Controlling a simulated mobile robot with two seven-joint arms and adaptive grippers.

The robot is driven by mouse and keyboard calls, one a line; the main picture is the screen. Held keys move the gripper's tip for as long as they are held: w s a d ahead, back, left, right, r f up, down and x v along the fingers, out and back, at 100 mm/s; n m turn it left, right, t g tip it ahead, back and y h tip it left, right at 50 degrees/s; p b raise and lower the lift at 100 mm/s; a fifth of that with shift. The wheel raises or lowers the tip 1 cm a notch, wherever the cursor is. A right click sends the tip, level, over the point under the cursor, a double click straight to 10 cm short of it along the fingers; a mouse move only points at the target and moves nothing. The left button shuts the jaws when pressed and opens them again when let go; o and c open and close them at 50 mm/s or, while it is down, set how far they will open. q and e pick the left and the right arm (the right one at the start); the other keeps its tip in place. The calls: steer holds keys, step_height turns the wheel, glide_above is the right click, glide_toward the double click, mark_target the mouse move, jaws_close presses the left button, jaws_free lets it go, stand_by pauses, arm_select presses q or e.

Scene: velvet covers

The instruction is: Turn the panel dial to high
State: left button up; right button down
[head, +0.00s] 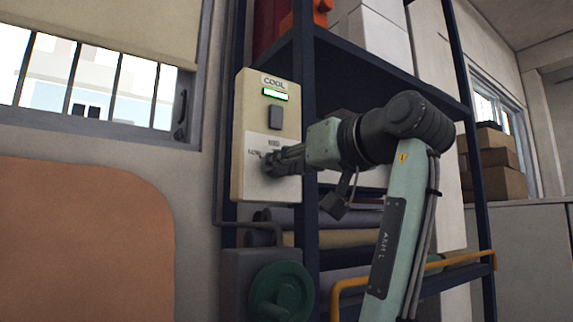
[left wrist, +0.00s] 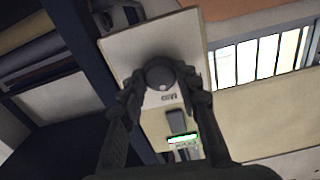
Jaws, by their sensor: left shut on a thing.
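The cream control panel (head: 247,107) is fixed by the dark shelf frame, with "COOL" at its top, a lit green display (head: 275,94) and a grey switch (head: 274,118). My left gripper (head: 270,163) is shut on the dial, one finger (left wrist: 160,84) on each side. My right gripper is not in view.
A dark blue shelf (head: 385,80) stands right behind the panel, with fabric rolls (head: 330,217) on it. Below the panel is a green wheel (head: 281,291) on a grey box. A yellow rail (head: 440,263) runs by the lower shelf. A barred window (head: 95,85) is at left.

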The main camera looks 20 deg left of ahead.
arm_select(q)
steer(key=shift+m, duration=0.4)
steer(key=m, duration=1)
steer(key=shift+m, duration=0.7)
steer(key=o, duration=1.2)
steer(key=shift+c, duration=0.2)
steer(key=v, duration=0.7)
steer(key=shift+s+d, duration=0.15)
steer(key=shift+d, duration=0.05)
